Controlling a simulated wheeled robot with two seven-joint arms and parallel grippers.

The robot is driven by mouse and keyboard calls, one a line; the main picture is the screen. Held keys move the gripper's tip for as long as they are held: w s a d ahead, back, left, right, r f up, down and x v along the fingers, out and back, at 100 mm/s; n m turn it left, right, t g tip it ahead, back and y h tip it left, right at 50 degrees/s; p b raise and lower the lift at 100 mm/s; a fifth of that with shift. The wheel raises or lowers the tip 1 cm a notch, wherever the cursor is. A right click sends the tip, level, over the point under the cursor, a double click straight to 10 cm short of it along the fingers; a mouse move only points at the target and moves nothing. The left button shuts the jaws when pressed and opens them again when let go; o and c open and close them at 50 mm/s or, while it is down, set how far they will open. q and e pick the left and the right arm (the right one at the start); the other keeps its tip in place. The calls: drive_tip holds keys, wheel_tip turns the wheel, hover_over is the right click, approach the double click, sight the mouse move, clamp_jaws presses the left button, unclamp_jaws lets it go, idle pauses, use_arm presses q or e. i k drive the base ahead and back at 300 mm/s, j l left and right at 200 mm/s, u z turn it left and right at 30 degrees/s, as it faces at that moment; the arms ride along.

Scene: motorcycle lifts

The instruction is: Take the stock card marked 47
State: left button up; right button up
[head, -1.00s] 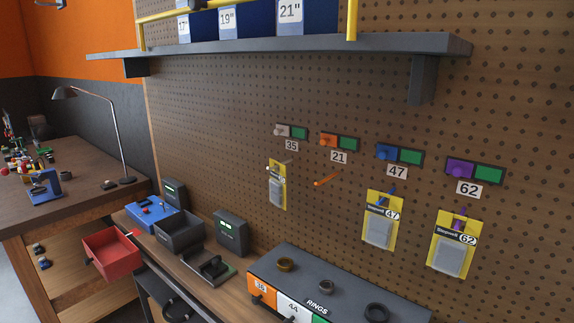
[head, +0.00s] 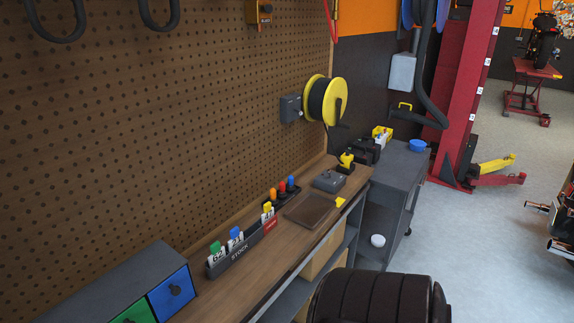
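A long dark holder marked STOCK (head: 241,253) stands on the wooden bench below the pegboard in the head view, with a red-fronted part at its far end. Small white cards with coloured clips stand in it: a green-clipped card (head: 216,256) nearest, a blue-clipped card (head: 236,241) beside it, and a yellow-clipped card (head: 267,214) at the red end. Their numbers are too small for me to read surely, so I cannot tell which card is marked 47. Neither of my grippers is in view.
A dark drawer unit (head: 95,285) with green and blue fronts stands at the near left. Beyond the holder are coloured-topped items (head: 282,191), a brown pad (head: 310,209) and a grey box (head: 329,181). Open floor lies at right.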

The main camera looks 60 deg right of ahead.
sight(268, 210)
drive_tip(key=l+z, duration=0.15)
drive_tip(key=z, duration=1.7)
drive_tip(key=i+l+u, duration=0.1)
drive_tip(key=u, duration=0.35)
drive_tip(key=l+u, duration=0.45)
drive_tip(key=i+l+u, duration=0.1)
drive_tip(key=l+u, duration=0.25)
drive_tip(key=l, duration=0.8)
drive_tip(key=l+u, duration=0.35)
drive_tip(key=l, duration=0.75)
drive_tip(key=k, duration=0.05)
